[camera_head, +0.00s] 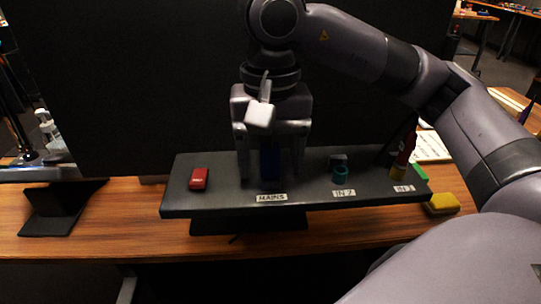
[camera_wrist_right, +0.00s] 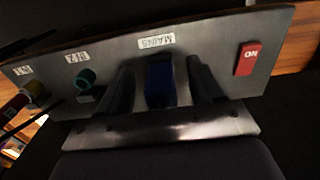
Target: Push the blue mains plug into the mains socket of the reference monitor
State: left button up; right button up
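The dark blue mains plug (camera_head: 270,163) stands on the grey connector panel (camera_head: 224,198), behind the MAINS label (camera_head: 271,197). It also shows in the right wrist view (camera_wrist_right: 160,84). The mains socket is hidden under the plug, and I cannot tell how deep the plug sits. My right gripper (camera_head: 271,172) points down over the plug, with one finger on each side. In the right wrist view a gap shows between the plug and each finger, so the gripper is open around it. My left gripper is not in view.
A red switch (camera_head: 198,179) sits left on the panel. The black monitor (camera_head: 130,90) rises behind. A yellow block (camera_head: 442,204) lies on the wooden table (camera_head: 130,215).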

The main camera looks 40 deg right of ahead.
aim_at(272, 149)
jog(key=shift+r+p, duration=1.05)
jog(key=shift+r, duration=2.55)
jog(key=shift+s, duration=0.15)
